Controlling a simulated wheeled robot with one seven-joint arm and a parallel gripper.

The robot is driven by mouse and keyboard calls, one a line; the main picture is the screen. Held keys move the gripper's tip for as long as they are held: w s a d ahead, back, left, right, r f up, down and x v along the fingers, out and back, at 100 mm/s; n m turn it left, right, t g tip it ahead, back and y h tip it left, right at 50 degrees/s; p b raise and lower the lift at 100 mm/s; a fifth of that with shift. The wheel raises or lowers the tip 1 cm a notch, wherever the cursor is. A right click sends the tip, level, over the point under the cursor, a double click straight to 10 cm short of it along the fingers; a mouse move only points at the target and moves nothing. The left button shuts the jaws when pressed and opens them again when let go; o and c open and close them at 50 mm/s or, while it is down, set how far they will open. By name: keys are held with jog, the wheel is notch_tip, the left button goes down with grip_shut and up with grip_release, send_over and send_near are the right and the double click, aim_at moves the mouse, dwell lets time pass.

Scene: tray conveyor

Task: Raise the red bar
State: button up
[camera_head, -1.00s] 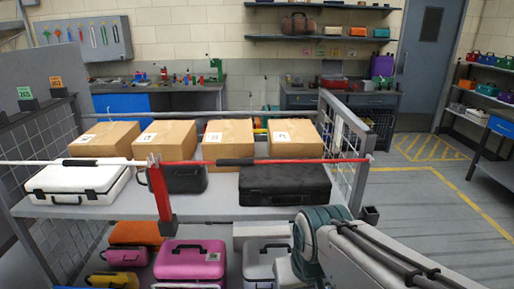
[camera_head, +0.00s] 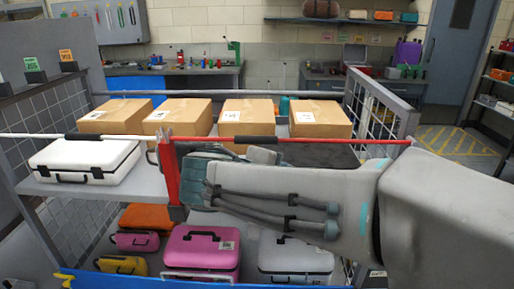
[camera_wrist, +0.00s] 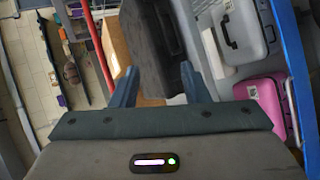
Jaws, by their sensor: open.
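The red bar (camera_head: 350,141) runs level across the right half of the shelf front in the head view. Its left end meets a red upright post (camera_head: 171,178). My arm and the wrist hide its lower side in part. In the wrist view the red bar (camera_wrist: 97,45) slants down at the left, outside the left finger. My gripper (camera_wrist: 160,86) is open and empty, with its two fingers apart and a dark case (camera_wrist: 155,40) beyond them.
A white bar (camera_head: 30,136) spans the left half, above a white case (camera_head: 85,160). Several cardboard boxes (camera_head: 250,118) stand behind the bars. Pink (camera_head: 202,248) and grey cases sit on the lower level. A mesh side panel (camera_head: 375,107) stands at the right.

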aim_at(252, 141)
jog(key=a+r+n+t+b, duration=0.1)
jog(key=a+r+n+t, duration=0.3)
jog(key=a, duration=0.6)
jog(key=shift+m+t, duration=0.5)
jog(key=shift+m, duration=0.2)
jog(key=x, duration=0.9)
jog(key=r+p+x, duration=0.1)
jog(key=x, duration=0.4)
jog(key=shift+w+a, duration=0.25)
jog(key=shift+w, duration=0.05)
grip_shut()
